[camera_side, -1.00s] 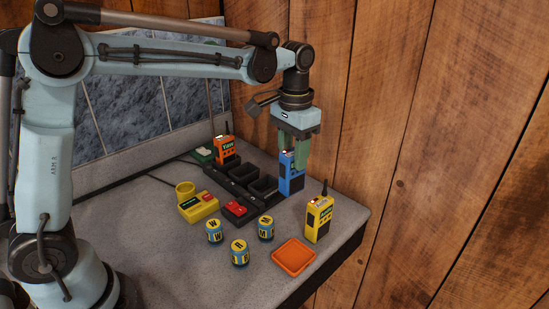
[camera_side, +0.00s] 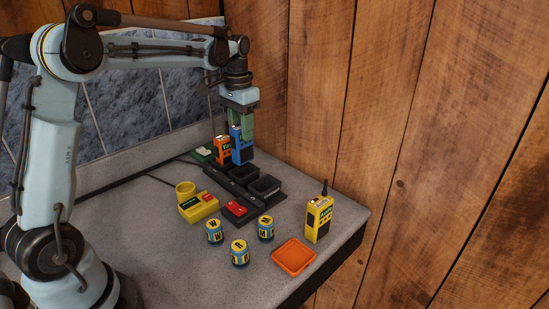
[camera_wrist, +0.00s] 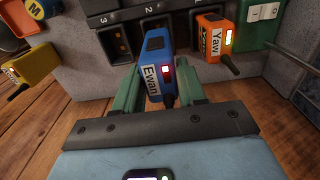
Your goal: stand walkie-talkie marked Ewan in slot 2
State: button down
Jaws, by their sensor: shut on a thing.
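My gripper (camera_side: 243,125) is shut on the blue walkie-talkie (camera_side: 242,150), one green finger on each side of it. In the wrist view its label reads Ewan (camera_wrist: 151,80), with a small red light beside it. It is upright over the far part of the black slotted rack (camera_side: 222,192), next to the orange walkie-talkie.
An orange walkie-talkie (camera_side: 222,148) stands close by at the rack's far end. Nearer rack slots (camera_side: 265,187) are empty. A yellow walkie-talkie (camera_side: 318,219), an orange tray (camera_side: 294,256), several blue-yellow cans (camera_side: 240,253) and a yellow box (camera_side: 199,207) are on the bench. A wooden wall rises behind.

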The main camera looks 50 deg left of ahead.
aim_at(243, 148)
jog(key=shift+f, duration=2.55)
jog(key=shift+f, duration=0.6)
jog(key=c, duration=0.9)
grip_release()
jog(key=shift+r, duration=5.5)
